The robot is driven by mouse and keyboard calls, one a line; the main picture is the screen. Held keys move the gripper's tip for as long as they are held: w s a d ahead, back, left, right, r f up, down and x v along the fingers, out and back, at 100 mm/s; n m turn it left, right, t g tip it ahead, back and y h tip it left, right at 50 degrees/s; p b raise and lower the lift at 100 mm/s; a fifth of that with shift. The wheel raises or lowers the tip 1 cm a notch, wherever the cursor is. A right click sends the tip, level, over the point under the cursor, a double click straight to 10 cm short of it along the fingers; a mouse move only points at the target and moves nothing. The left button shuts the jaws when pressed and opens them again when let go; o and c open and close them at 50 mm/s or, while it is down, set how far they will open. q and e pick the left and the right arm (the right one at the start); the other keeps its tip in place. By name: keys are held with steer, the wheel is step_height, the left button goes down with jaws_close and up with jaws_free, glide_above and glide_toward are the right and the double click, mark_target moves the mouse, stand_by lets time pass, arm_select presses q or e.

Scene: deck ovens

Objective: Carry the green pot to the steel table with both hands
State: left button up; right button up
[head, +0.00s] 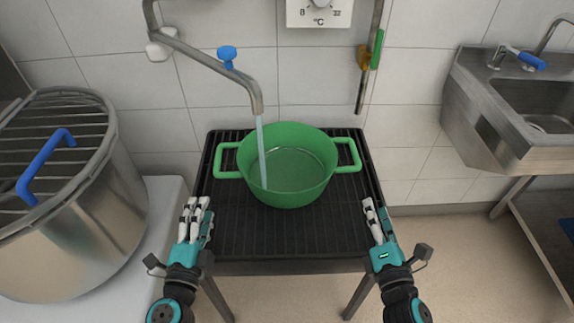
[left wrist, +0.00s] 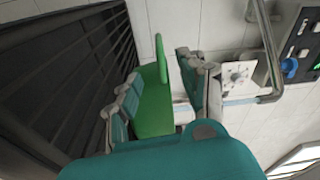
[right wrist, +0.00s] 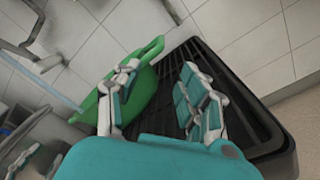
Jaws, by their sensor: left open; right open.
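The green pot (head: 288,170) stands upright on a black slatted stand (head: 240,232), with one loop handle on its left and one on its right. Water runs from a spout above into the pot. My left gripper (head: 196,216) is open and empty, in front of and below the left handle. My right gripper (head: 376,218) is open and empty, in front of and below the right handle. Neither touches the pot in the head view. The pot also shows in the left wrist view (left wrist: 152,108) and in the right wrist view (right wrist: 142,88), partly hidden by my fingers.
The steel tap (head: 215,66) with a blue knob reaches over the pot from the wall. A large steel vessel (head: 85,235) with a barred top stands close on the left. A steel sink unit (head: 480,110) is at the right, with open floor before it.

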mark_target(223, 148)
arm_select(q)
steer(key=w, duration=1.1)
steer(key=w+d, duration=0.1)
steer(key=w, duration=0.5)
steer(key=shift+w+r, duration=0.1)
steer(key=shift+w, duration=0.2)
arm_select(e)
steer(key=w, duration=0.5)
steer(key=w+a, duration=0.1)
steer(key=w, duration=1.1)
steer(key=shift+w+a+f, duration=0.1)
steer(key=shift+w+a, duration=0.1)
steer(key=shift+w, duration=0.05)
arm_select(q)
jaws_close()
arm_select(e)
jaws_close()
arm_select(q)
steer(key=shift+r, duration=0.1)
